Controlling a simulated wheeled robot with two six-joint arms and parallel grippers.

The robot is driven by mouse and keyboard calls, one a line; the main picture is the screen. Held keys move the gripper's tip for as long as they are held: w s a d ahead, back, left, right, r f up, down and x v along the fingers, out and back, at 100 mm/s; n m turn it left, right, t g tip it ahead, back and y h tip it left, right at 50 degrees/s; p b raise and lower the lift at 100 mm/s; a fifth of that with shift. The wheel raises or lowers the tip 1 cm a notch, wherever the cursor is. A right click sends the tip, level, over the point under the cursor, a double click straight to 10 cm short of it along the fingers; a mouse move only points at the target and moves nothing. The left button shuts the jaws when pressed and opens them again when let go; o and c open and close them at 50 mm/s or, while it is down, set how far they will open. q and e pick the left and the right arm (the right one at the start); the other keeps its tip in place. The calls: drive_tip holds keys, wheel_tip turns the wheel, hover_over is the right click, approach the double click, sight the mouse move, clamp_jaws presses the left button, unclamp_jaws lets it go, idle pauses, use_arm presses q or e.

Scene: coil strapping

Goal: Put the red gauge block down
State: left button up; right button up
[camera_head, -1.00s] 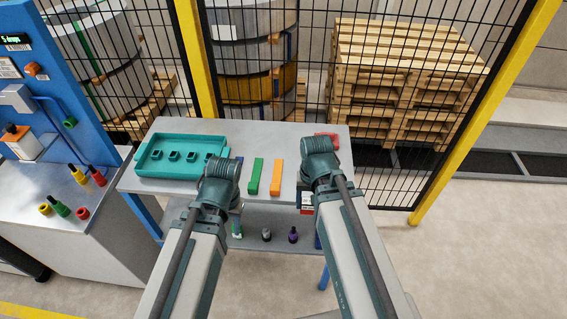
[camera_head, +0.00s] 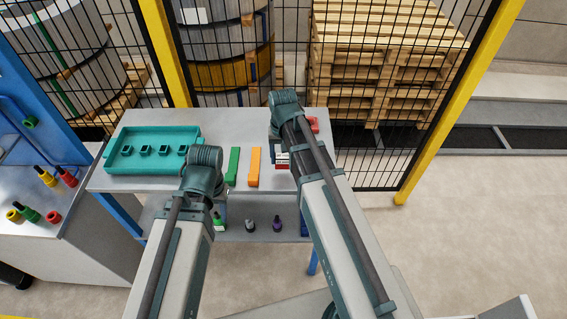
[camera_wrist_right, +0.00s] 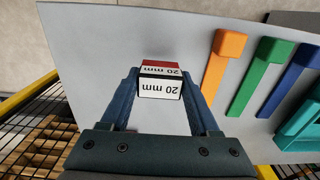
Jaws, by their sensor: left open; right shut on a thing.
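The red gauge block (camera_wrist_right: 160,68) is between the fingers of my right gripper (camera_wrist_right: 162,88) in the right wrist view, with white faces marked "20 mm". My right gripper is shut on it. In the head view the held block (camera_head: 283,161) shows just below my right wrist, over the right part of the grey table (camera_head: 215,182). I cannot tell whether it touches the tabletop. My left gripper (camera_head: 219,207) is open near the table's front edge, and its jaws are mostly hidden by my wrist.
An orange bar (camera_head: 253,168), a green bar (camera_head: 232,165) and a blue bar (camera_wrist_right: 287,80) lie left of the held block. A teal tray (camera_head: 112,160) is at the table's left. A red object (camera_head: 313,124) sits at the back right corner. A mesh fence stands behind.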

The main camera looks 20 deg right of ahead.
sight(283, 156)
use_arm(q)
drive_tip(key=shift+d+f+b, duration=0.15)
drive_tip(key=shift+f+b, duration=0.6)
drive_tip(key=shift+f, duration=0.45)
use_arm(e)
drive_tip(key=shift+f, duration=1.2)
drive_tip(key=shift+f, duration=0.2)
use_arm(q)
drive_tip(key=shift+f, duration=0.1)
use_arm(e)
drive_tip(key=o, duration=1.4)
drive_tip(key=shift+r, duration=0.2)
wheel_tip(283, 156, up, 12)
drive_tip(key=p, duration=1.2)
use_arm(q)
wheel_tip(283, 156, up, 12)
use_arm(e)
drive_tip(key=s+a+n, duration=0.2)
drive_tip(key=s+a, duration=0.1)
drive_tip(key=s, duration=0.1)
drive_tip(key=s+a+n, duration=0.2)
drive_tip(key=s+a, duration=0.2)
drive_tip(key=s, duration=0.1)
drive_tip(key=s+a+n+h, duration=0.1)
drive_tip(key=s+a+n, duration=0.2)
drive_tip(key=s+a, duration=0.1)
drive_tip(key=shift+s, duration=0.6)
